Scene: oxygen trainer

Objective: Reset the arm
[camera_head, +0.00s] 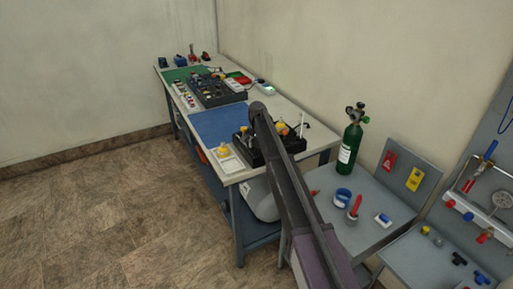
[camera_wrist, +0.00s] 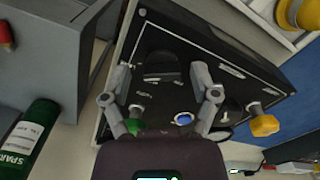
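My arm shows in the head view, reaching from the bottom up over the near end of the workbench (camera_head: 232,180). My gripper (camera_wrist: 160,78) shows in the wrist view with its two fingers spread apart and nothing between them. It is over a black panel box (camera_wrist: 235,78), which has a green knob (camera_wrist: 137,126), a blue-ringed round fitting (camera_wrist: 183,119) and a yellow knob (camera_wrist: 264,126). The gap between fingertips and panel is hard to judge. In the head view my arm partly hides the black box (camera_head: 244,151), and I cannot make out the gripper there.
A green cylinder (camera_head: 350,142) stands on a grey side table (camera_head: 376,190) right of my arm, with a blue ring (camera_head: 342,197) and small items. A wall panel with valves (camera_head: 490,207) is at far right. A blue mat (camera_head: 218,122) lies on the bench. The floor at left is clear.

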